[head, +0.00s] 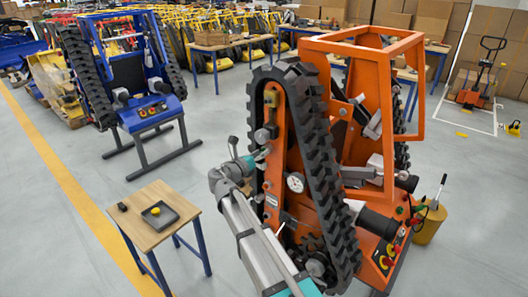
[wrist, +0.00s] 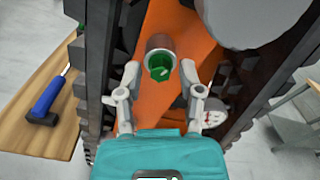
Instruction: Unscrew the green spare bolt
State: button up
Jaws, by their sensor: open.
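The green bolt (wrist: 160,68) shows in the wrist view, seated in the mouth of a round grey-brown socket (wrist: 158,42) on the orange side panel (wrist: 185,30). My gripper (wrist: 160,66) is open, with one fingertip on either side of the bolt in that view. I see a gap on both sides and cannot tell how far the tips stand from the panel. In the head view my gripper (head: 262,153) is up against the orange carrier's (head: 275,185) near side. The green bolt cannot be made out there, behind my wrist.
A black rubber track (head: 325,170) runs close beside the panel. A gauge (head: 295,182) sits right of my gripper. A large grey rounded part (wrist: 250,18) is close at upper right. A small wooden table (head: 150,236) stands at left with a tray (head: 172,222). A blue-handled hammer (wrist: 50,95) lies left.

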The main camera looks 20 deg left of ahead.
jog(key=shift+m, duration=0.3)
jog(key=m, duration=0.9)
dwell(0.6)
jog(key=shift+m, duration=0.5)
jog(key=m, duration=0.9)
dwell(0.6)
